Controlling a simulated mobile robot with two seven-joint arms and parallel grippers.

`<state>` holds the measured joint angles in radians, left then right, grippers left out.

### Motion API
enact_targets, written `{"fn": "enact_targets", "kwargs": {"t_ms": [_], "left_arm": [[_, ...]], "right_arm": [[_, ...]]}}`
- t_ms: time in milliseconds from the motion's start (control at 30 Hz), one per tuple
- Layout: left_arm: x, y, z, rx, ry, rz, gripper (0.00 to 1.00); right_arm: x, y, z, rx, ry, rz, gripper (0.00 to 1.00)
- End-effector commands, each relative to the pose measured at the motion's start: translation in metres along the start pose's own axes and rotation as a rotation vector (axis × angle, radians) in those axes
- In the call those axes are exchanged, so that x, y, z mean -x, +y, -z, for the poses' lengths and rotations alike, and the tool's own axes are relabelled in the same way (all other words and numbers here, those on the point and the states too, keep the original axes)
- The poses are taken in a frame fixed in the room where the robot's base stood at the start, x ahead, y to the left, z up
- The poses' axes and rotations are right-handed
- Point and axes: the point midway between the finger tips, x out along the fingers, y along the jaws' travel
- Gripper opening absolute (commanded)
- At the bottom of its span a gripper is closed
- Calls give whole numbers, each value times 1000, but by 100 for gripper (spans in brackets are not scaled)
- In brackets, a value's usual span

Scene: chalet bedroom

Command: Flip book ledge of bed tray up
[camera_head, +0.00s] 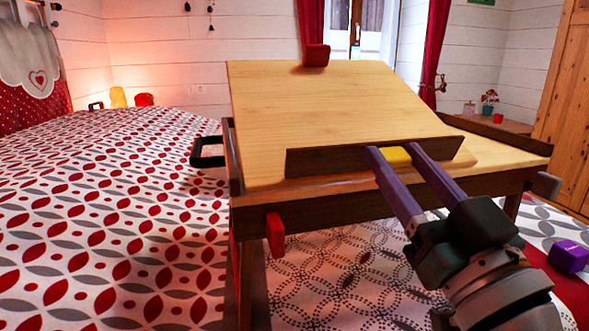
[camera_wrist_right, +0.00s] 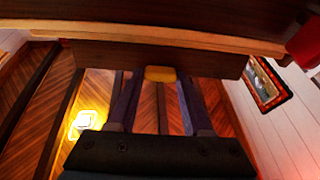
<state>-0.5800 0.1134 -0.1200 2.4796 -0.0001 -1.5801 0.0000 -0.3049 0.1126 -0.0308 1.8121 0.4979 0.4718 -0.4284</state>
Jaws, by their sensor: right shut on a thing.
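The wooden bed tray (camera_head: 335,100) stands over the bed, its light top panel tilted up toward the back. The dark brown book ledge (camera_head: 330,160) runs along the panel's front lower edge; whether it is fully raised I cannot tell. A yellow tab (camera_head: 396,157) sits on the ledge. My right gripper (camera_head: 396,154) comes from the lower right, its purple fingers either side of the tab and shut on it. In the right wrist view the tab (camera_wrist_right: 160,74) shows between the fingers at the ledge's lower edge (camera_wrist_right: 210,63). My left gripper is out of view.
The patterned bed (camera_head: 120,210) spreads left. A purple block (camera_head: 568,257) lies at the right.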

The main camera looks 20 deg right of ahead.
Motion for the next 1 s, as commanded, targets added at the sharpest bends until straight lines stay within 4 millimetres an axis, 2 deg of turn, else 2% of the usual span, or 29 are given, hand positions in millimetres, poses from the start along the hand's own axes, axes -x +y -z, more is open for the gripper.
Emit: {"fn": "enact_targets", "kwargs": {"t_ms": [133, 167, 400, 733, 867, 1000], "left_arm": [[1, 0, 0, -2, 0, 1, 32], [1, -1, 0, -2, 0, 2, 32], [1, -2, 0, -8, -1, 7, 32], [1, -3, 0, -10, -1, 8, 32], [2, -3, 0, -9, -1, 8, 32], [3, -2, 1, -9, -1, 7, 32]], "right_arm": [[0, 0, 0, 0, -2, 1, 0], [0, 0, 0, 0, -2, 1, 52], [0, 0, 0, 0, -2, 0, 79], [4, 0, 0, 0, -4, 0, 80], [23, 0, -1, 1, -8, 1, 80], [53, 0, -1, 1, -9, 2, 80]]}}
